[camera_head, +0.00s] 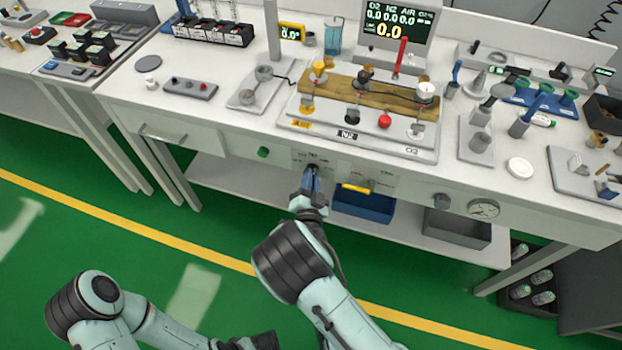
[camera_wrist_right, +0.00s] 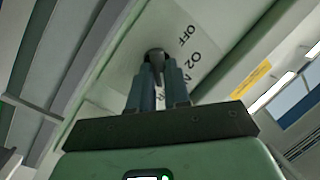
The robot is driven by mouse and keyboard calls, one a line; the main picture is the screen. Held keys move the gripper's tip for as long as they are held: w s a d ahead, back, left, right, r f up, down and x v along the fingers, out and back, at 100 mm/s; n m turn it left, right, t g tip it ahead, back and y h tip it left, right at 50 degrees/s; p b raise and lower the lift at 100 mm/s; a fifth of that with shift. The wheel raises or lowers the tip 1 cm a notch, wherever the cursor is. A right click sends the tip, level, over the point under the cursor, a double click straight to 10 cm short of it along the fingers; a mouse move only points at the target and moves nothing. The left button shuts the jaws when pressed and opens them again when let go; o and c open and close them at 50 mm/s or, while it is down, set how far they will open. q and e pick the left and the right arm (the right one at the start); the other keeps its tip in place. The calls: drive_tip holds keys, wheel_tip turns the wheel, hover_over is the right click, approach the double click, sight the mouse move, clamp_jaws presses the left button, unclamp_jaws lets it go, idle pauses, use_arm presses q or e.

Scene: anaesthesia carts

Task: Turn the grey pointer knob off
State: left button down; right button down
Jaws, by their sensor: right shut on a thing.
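The grey pointer knob (camera_wrist_right: 155,56) sits on the white front panel of the bench, with the printed words OFF and O2 beside it in the right wrist view. In the head view the knob (camera_head: 312,168) is mostly hidden by my gripper. My right gripper (camera_head: 311,180) reaches up to the panel with its fingers closed around the knob; the fingers also show on either side of it in the right wrist view (camera_wrist_right: 158,85). The exact direction of the pointer is hard to tell. My left gripper (camera_head: 262,342) is low at the bottom edge, away from the bench, its fingers unclear.
On the same panel are a green button (camera_head: 263,152), a yellow handle (camera_head: 358,188), another grey knob (camera_head: 441,200) and a round gauge (camera_head: 484,209). A blue bin (camera_head: 362,204) stands below on the shelf. The green floor in front is clear.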

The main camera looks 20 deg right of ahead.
use_arm(q)
drive_tip(key=shift+s+r, duration=0.1)
wheel_tip(320, 180, up, 14)
drive_tip(key=w+p, duration=0.1)
drive_tip(key=p, duration=1.4)
drive_tip(key=shift+w+r+g, duration=0.15)
drive_tip(key=shift+r+g, duration=0.05)
drive_tip(key=shift+g, duration=0.1)
use_arm(e)
drive_tip(key=shift+w+a+r+n+g+h, duration=0.2)
drive_tip(key=shift+n+g+h, duration=0.65)
drive_tip(key=shift+n, duration=2.4)
drive_tip(key=shift+w+a+f+n+g+h, duration=0.2)
drive_tip(key=shift+n+g+h, duration=0.6)
drive_tip(key=shift+n, duration=2.5)
drive_tip(key=shift+w+a+r+n+g+h, duration=0.15)
drive_tip(key=shift+a+n+g+h, duration=0.6)
drive_tip(key=shift+n, duration=2.5)
use_arm(q)
drive_tip(key=shift+d, duration=0.1)
use_arm(e)
drive_tip(key=shift+s+d+g, duration=0.1)
drive_tip(key=shift+d+g, duration=0.2)
drive_tip(key=shift+d, duration=0.15)
drive_tip(key=c, duration=1.1)
unclamp_jaws()
